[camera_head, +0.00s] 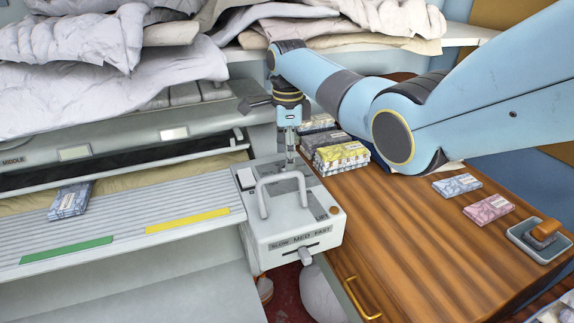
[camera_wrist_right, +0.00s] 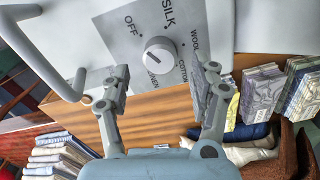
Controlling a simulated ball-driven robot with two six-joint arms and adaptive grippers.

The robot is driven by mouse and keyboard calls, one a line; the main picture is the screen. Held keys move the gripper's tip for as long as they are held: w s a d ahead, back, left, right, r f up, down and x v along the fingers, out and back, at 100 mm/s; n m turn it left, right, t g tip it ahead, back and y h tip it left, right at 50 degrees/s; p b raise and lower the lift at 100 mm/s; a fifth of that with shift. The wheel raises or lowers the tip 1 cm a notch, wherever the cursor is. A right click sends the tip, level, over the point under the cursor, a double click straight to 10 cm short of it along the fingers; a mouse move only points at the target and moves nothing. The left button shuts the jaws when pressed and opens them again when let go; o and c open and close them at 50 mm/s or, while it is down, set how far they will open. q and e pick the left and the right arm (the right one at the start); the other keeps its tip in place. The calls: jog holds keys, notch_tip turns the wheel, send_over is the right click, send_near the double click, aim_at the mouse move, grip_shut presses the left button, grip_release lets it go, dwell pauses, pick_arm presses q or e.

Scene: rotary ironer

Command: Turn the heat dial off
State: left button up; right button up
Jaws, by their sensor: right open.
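The heat dial (camera_wrist_right: 160,57) is a round white knob on a grey plate in the right wrist view. OFF is printed to its upper left, SILK above, WOOL and COTTON to the right, LINEN below. I cannot tell clearly which label it points to. My right gripper (camera_wrist_right: 164,76) is open, with one finger on each side of the dial in that view; contact is not visible. In the head view the right gripper (camera_head: 290,152) points down over the end box of the ironer (camera_head: 290,226). The dial is hidden there. My left gripper is not in view.
A bent metal handle (camera_head: 263,190) stands on the box beside the gripper. A speed lever (camera_head: 305,256) marked SLOW, MED, FAST is on its front. A wooden counter (camera_head: 420,240) with folded cloth packs (camera_head: 341,156) is to the right. Heaped linen (camera_head: 100,85) lies behind.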

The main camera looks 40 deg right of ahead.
notch_tip(320, 180, down, 3)
jog(key=shift+f, duration=0.4)
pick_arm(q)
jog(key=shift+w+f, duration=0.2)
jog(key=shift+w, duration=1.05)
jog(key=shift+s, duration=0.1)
pick_arm(e)
jog(key=c, duration=0.4)
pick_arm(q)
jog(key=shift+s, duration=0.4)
pick_arm(e)
jog(key=c, duration=0.7)
